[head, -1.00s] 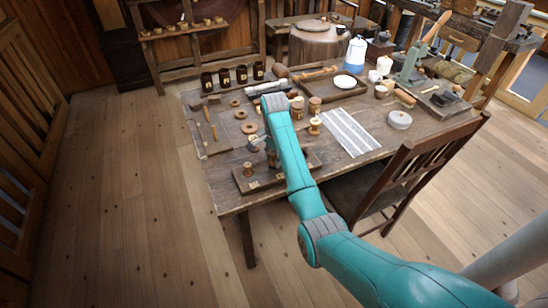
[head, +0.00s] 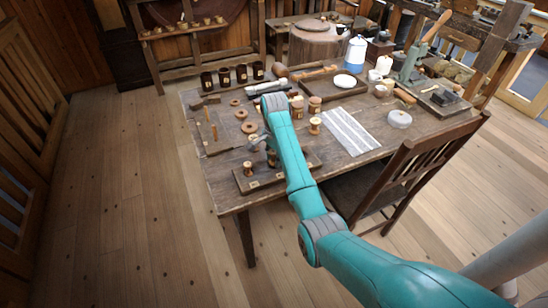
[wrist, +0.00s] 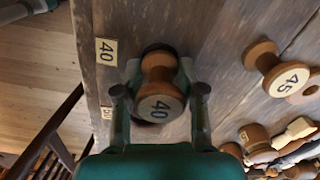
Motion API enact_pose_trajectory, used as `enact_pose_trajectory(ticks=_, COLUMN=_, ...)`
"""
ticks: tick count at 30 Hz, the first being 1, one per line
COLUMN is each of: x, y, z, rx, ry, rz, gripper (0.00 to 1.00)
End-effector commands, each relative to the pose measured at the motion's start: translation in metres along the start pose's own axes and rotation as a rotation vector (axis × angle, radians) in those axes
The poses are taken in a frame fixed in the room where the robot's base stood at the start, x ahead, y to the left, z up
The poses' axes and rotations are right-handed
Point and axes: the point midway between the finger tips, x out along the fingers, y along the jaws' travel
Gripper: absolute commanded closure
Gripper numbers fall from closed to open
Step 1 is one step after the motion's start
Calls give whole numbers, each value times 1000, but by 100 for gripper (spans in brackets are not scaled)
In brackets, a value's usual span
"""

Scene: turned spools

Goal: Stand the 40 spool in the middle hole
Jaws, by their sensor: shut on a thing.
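The 40 spool (wrist: 160,85) is light wood with a round "40" label on its top end. My gripper (wrist: 160,97) is shut on it, one finger on each side. The dark wooden board (head: 286,176) lies along the near table edge. It bears a "40" tag (wrist: 106,51) and a partly hidden "50" tag (wrist: 107,113). The spool's lower end is over or at a dark hole level with the "40" tag; I cannot tell whether it is inside. Another dark opening (wrist: 143,122) shows beside the "50" tag. In the head view, my arm partly hides the gripper (head: 264,143).
A spool (head: 249,168) stands at the board's left end. The 45 spool (wrist: 275,70) stands on the table beyond the board. More spools (head: 314,106), wooden rings (head: 249,128) and dark cups (head: 242,74) stand farther back. A chair (head: 410,165) is at the right.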

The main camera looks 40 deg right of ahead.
Motion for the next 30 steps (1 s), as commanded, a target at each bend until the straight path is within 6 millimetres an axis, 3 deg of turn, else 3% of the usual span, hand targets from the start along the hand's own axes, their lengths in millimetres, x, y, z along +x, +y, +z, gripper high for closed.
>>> enact_pose_trajectory(ticks=30, x=12, y=0, z=0, rx=0, ry=0, rz=1, gripper=85)
